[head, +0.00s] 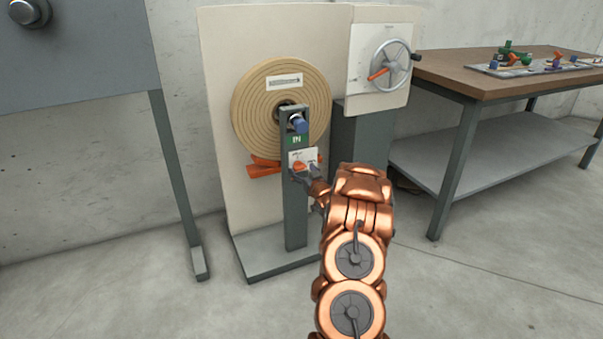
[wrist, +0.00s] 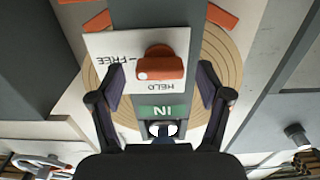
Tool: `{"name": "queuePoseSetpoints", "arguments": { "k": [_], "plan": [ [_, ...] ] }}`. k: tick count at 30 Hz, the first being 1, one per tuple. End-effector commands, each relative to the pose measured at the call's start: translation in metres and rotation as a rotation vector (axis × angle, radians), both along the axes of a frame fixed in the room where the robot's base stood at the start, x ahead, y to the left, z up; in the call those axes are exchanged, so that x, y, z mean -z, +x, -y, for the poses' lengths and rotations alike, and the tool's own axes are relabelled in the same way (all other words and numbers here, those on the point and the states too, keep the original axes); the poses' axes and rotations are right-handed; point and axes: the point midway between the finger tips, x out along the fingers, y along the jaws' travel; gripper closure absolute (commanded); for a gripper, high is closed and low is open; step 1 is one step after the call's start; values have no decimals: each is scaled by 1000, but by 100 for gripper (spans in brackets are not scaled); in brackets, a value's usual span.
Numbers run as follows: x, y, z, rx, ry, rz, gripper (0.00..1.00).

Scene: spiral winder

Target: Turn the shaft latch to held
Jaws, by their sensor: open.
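The shaft latch (wrist: 162,66) is an orange knob on a white plate (wrist: 105,48) with the labels FREE and HELD, upside down in the wrist view. The knob lies crosswise, its white-dotted end toward the FREE side at the left; HELD is below it. In the head view the latch (head: 299,166) is small on the post's front. My gripper (wrist: 160,82) is open, with one finger on each side of the knob's area and gaps between. Its fingers are empty. In the head view my gripper (head: 313,178) is near the plate, partly hidden by my arm.
A green IN label (wrist: 162,111) and a blue shaft end (head: 299,124) are above the latch on the grey post (head: 296,215). The tan spiral disc (head: 250,110) is behind. A handwheel (head: 390,65) is at the upper right, beside a workbench (head: 500,75).

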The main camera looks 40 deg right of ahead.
Motion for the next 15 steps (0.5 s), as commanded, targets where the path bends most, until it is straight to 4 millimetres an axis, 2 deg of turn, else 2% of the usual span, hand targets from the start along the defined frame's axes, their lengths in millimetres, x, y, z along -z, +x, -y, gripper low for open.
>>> {"name": "queuePoseSetpoints", "arguments": {
  "k": [6, 15],
  "plan": [
    [0, 9, 3, 0, 0, 0, 23],
    [0, 9, 3, 1, 1, -1, 25]
  ]
}}
